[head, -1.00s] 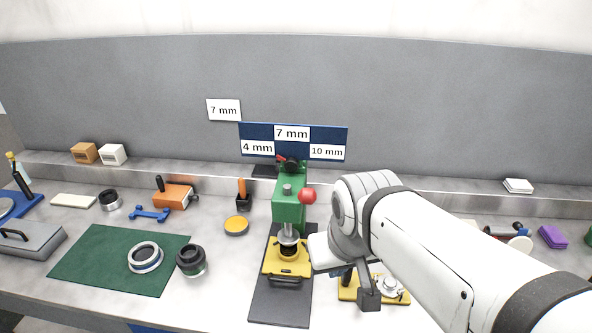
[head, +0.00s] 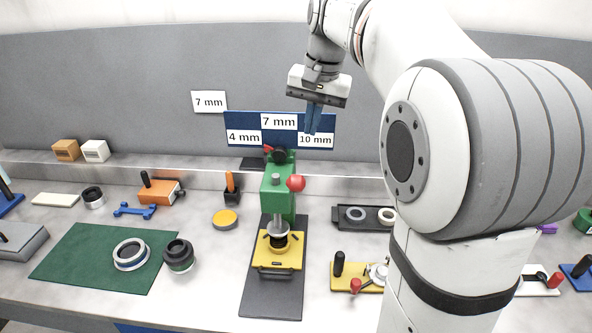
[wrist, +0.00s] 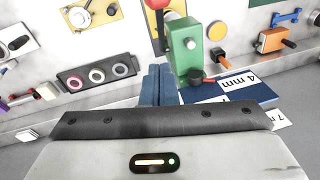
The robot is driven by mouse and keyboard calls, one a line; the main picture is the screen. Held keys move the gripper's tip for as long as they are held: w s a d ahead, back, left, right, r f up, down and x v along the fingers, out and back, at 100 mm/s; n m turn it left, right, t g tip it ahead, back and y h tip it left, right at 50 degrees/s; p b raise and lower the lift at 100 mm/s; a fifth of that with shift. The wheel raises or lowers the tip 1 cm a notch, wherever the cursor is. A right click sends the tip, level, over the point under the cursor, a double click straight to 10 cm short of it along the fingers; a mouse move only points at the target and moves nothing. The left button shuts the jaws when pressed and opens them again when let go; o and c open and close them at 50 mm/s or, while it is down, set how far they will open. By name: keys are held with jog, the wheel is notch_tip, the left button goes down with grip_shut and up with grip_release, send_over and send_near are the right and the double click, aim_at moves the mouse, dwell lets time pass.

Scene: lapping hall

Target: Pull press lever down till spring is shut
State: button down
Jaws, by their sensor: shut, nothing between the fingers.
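The green press (head: 278,195) stands on a dark base plate (head: 272,298) at the middle of the bench. Its lever ends in a red ball knob (head: 296,183), which sticks out on the right side of the press head. A metal ram comes down onto a yellow fixture (head: 291,259); the spring itself is too small to make out. My gripper (head: 312,119) is shut and empty, fingers down, above and behind the knob, in front of the blue sign. In the wrist view the shut blue fingers (wrist: 158,85) are beside the green press (wrist: 188,50), apart from the red knob (wrist: 157,4).
A blue sign (head: 245,122) with thickness cards stands behind the press. A black tray with rings (head: 372,226) and a yellow fixture (head: 345,284) lie to the right. A green mat (head: 75,262) with rings lies left. My arm hides much of the right bench.

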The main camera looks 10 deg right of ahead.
aim_at(297, 187)
notch_tip(297, 187, down, 12)
jog(key=a+p, duration=0.1)
jog(key=a, duration=0.1)
jog(key=shift+s+a, duration=0.2)
jog(key=shift+s, duration=0.25)
